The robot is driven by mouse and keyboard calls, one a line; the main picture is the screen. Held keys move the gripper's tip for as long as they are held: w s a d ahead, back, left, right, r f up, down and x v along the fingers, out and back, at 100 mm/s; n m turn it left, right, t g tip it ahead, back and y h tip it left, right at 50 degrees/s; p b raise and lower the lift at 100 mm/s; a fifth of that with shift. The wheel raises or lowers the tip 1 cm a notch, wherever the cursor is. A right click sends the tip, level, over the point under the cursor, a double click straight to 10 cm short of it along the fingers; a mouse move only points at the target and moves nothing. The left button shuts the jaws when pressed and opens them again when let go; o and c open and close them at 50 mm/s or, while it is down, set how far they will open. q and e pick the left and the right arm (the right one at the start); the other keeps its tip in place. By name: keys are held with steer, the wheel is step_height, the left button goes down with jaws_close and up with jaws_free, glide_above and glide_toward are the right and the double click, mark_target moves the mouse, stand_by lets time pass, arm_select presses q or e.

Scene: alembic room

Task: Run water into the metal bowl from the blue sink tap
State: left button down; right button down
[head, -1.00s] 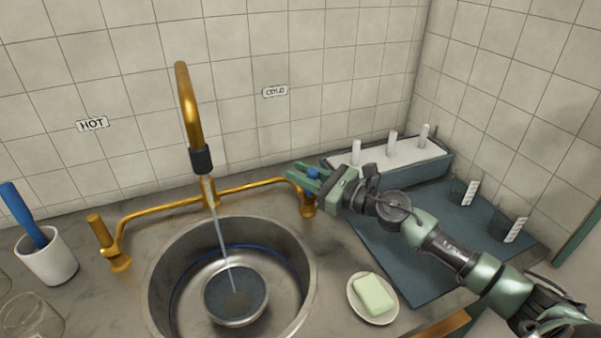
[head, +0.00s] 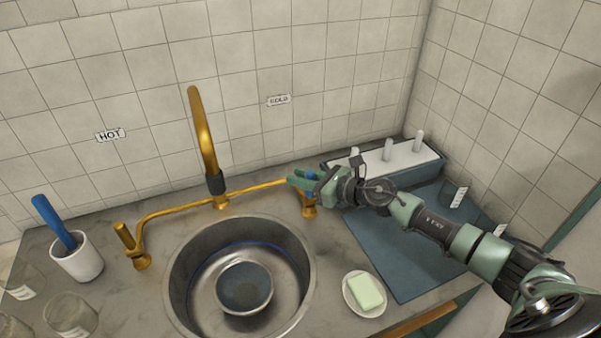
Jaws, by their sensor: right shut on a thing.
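The metal bowl (head: 246,312) sits upright on the floor of the round steel sink (head: 183,298), below the brass spout (head: 203,130). A dark, flat surface that looks like water shows inside the bowl. No stream shows from the spout's dark nozzle. My right gripper (head: 302,180) is shut on the blue tap (head: 311,176) under the COLD sign, at the right end of the brass pipe. Its fingers hide most of the blue handle. My left gripper is not in view.
A brass tap (head: 125,236) stands at the left under the HOT sign. A white cup (head: 80,262) with a blue-handled tool and several glasses stand left of the sink. A soap dish (head: 351,302) is at right. A blue-grey mat (head: 395,255) and peg rack (head: 430,167) lie beyond.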

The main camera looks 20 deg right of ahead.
steer(key=shift+r, duration=0.1)
steer(key=c, duration=1.2)
jaws_free()
steer(key=shift+w, duration=0.1)
steer(key=shift+c, duration=0.2)
steer(key=b+v, duration=0.3)
steer(key=v, duration=0.4)
steer(key=shift+s, duration=0.4)
steer(key=shift+d+r, duration=0.1)
steer(key=shift+d, duration=0.1)
